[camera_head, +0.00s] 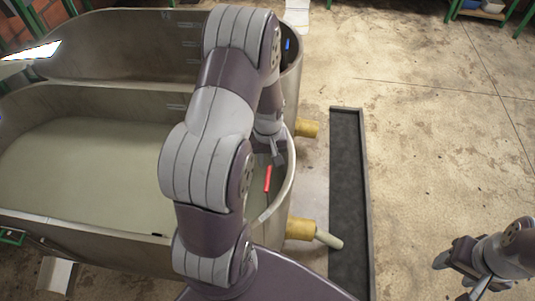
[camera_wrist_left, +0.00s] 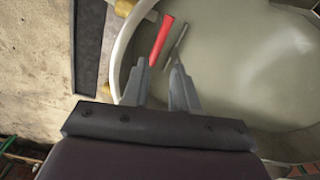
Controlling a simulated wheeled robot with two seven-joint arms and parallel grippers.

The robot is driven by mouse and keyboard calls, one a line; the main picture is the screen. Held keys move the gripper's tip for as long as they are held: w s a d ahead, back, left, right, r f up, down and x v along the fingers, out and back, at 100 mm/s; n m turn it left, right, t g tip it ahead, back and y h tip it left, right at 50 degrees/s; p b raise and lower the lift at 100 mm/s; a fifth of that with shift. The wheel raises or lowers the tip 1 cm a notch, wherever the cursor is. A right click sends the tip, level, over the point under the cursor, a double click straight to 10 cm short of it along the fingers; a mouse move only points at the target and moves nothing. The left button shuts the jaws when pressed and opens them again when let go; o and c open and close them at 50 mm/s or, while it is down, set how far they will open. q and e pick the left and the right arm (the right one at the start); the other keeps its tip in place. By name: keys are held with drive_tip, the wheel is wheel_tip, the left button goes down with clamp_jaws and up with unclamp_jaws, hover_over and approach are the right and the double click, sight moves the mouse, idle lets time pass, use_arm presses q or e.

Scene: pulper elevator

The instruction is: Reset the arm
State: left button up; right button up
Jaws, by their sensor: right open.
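My left arm reaches over the front tub (camera_head: 90,232). Its gripper (camera_head: 278,161) is over the tub's right end, partly hidden by my arm. In the left wrist view the fingers of that gripper (camera_wrist_left: 160,63) stand apart with nothing between them. A red stick-like object (camera_head: 268,178) is inside the tub close to the fingers; it also shows in the left wrist view (camera_wrist_left: 161,41), just past one fingertip. A thin grey piece (camera_wrist_left: 178,42) lies beside it. My right gripper (camera_head: 455,276) is at the lower right, open and empty above the floor.
A second tub (camera_head: 120,45) stands behind the front one. Yellow outlet stubs (camera_head: 306,129) stick out of the tubs' right ends. A long dark floor channel (camera_head: 348,200) runs alongside. The concrete floor to the right is mostly clear; green-framed shelving (camera_head: 490,12) stands far right.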

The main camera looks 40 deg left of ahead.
use_arm(q)
drive_tip(key=shift+r, duration=0.95)
